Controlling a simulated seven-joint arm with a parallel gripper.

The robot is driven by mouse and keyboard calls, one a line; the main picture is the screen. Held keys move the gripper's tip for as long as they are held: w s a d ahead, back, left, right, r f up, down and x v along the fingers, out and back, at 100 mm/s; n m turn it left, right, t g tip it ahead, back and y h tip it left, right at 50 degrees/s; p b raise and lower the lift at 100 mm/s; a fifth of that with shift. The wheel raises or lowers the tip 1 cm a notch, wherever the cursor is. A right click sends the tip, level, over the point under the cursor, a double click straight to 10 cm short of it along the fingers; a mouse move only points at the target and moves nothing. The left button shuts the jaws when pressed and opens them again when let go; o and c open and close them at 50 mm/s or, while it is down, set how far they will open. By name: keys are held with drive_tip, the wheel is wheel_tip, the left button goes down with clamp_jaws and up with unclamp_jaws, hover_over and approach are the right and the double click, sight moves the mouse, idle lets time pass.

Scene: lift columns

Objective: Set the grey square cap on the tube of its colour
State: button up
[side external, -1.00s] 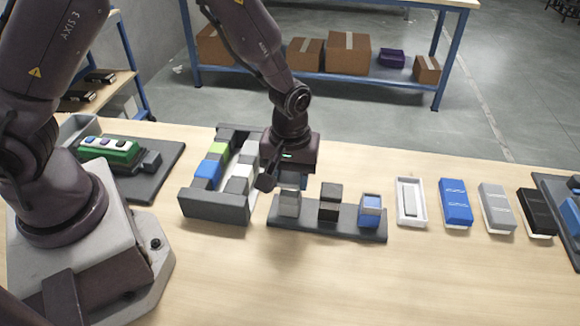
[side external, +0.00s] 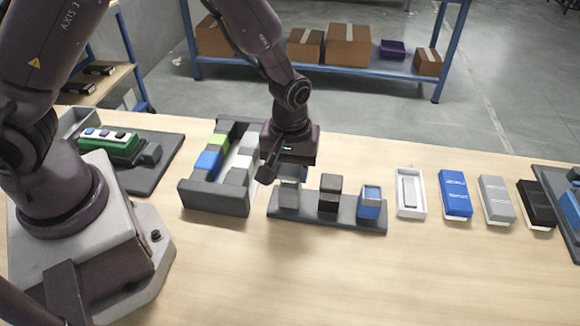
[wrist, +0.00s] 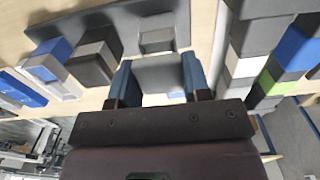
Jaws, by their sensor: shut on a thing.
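My gripper (side external: 290,168) is shut on the grey square cap (wrist: 157,76), which shows between its blue-sided fingers in the wrist view. In the side view the gripper is above the left end of a dark rack (side external: 310,214). The grey tube (side external: 289,197) stands upright there, directly below the gripper. In the wrist view a grey piece (wrist: 157,40) on the rack shows just beyond the held cap. I cannot tell whether cap and tube touch. The black tube (side external: 329,200) stands mid-rack and the blue tube (side external: 369,207) at its right end.
A dark tray (side external: 215,200) with green, blue, grey and white blocks stands left of the rack. A white box (side external: 410,194) and blue, grey and black boxes lie to the right. A green item (side external: 110,147) sits on a dark board at far left. The front table is clear.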

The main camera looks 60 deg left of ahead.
drive_tip(key=shift+f, duration=0.55)
idle(1.0)
drive_tip(key=o, duration=1.5)
drive_tip(key=shift+c, duration=0.2)
drive_tip(key=shift+r, duration=0.15)
drive_tip(key=shift+r, duration=3.65)
